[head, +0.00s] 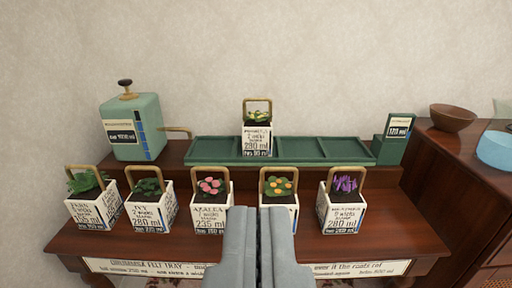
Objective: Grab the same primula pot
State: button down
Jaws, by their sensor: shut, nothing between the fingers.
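A white square pot with orange-yellow flowers and a wooden hoop handle (279,189) stands on the lower front shelf, just beyond my gripper. It looks like the primula, but my gripper hides much of its label. Another white hooped pot with pale yellow-green leaves or flowers (257,135) stands in the green tray (217,150) on the raised step; its plant name is too small to read. My gripper (258,212) is shut and empty, in front of the orange-flowered pot and pointing at the shelf. I cannot tell whether it touches the pot.
Fern (93,205), ivy (151,210) and pink azalea (211,205) pots stand left; a purple-flowered pot (341,209) stands right. A green tank with a spout (133,127) is back left. A brown bowl (452,118) sits on the right cabinet. Other tray compartments look empty.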

aim_at(257, 129)
jog(key=i, duration=1.2)
